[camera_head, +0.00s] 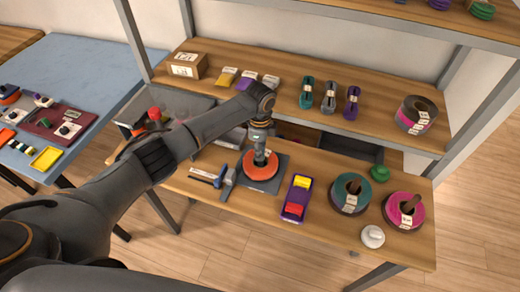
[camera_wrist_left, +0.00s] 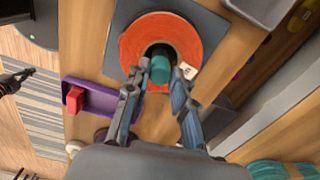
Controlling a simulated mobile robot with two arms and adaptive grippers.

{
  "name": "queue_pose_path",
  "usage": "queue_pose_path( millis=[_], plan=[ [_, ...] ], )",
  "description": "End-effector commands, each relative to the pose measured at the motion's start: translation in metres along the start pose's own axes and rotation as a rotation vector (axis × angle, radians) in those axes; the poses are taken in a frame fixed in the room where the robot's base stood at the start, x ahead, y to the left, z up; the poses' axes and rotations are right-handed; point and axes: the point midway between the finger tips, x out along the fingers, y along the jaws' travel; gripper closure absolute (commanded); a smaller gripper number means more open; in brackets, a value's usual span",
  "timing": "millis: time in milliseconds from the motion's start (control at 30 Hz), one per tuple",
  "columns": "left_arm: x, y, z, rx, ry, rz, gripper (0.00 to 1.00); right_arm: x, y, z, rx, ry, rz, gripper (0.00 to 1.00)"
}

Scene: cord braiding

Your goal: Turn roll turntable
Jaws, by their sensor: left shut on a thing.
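An orange roll (camera_head: 261,165) lies flat on the dark square turntable plate (camera_head: 269,186) on the lower shelf board. In the left wrist view the orange roll (camera_wrist_left: 135,45) has a teal post (camera_wrist_left: 160,70) in its middle and a small white label at its edge. My left gripper (camera_head: 262,152) points down over the roll's centre. In the wrist view its two fingers straddle the teal post, and it is shut on it. The fingers hide part of the roll's near side. A dark gripper, which seems to be my right one (camera_wrist_left: 22,80), shows small at the wrist view's left edge; its jaws are unclear.
Right of the turntable lie a purple tray (camera_head: 297,196) with yellow and red blocks, a teal roll (camera_head: 350,209), a pink roll (camera_head: 405,212) and a white knob (camera_head: 373,237). A blue clamp-like tool (camera_head: 205,176) lies left. The upper shelf (camera_head: 380,122) overhangs behind.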

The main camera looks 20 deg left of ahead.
Motion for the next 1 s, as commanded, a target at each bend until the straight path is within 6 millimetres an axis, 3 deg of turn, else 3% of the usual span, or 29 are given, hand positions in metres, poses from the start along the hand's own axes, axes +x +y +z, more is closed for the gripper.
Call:
queue_pose_path(
  millis=[433,467,567,867,1000],
  plan=[
    [-0.001,0.0,-0.001,0.006,0.002,-0.002,1.0,0.0,0.0,0.0,0.0,0.0,0.0,1.0],
    [-0.001,-0.001,-0.001,0.006,0.002,-0.002,0.74,0.0,0.0,0.0,0.0,0.0,0.0,1.0],
    [-0.001,0.0,-0.001,0.005,0.002,-0.001,0.53,0.0,0.0,0.0,0.0,0.0,0.0,1.0],
    [-0.001,0.0,0.0,0.005,0.001,-0.001,0.53,0.0,0.001,0.0,0.0,0.0,0.001,1.0],
    [-0.011,-0.001,-0.001,0.005,0.002,-0.002,0.53,0.0,0.001,0.0,0.0,0.0,0.001,1.0]
  ],
)
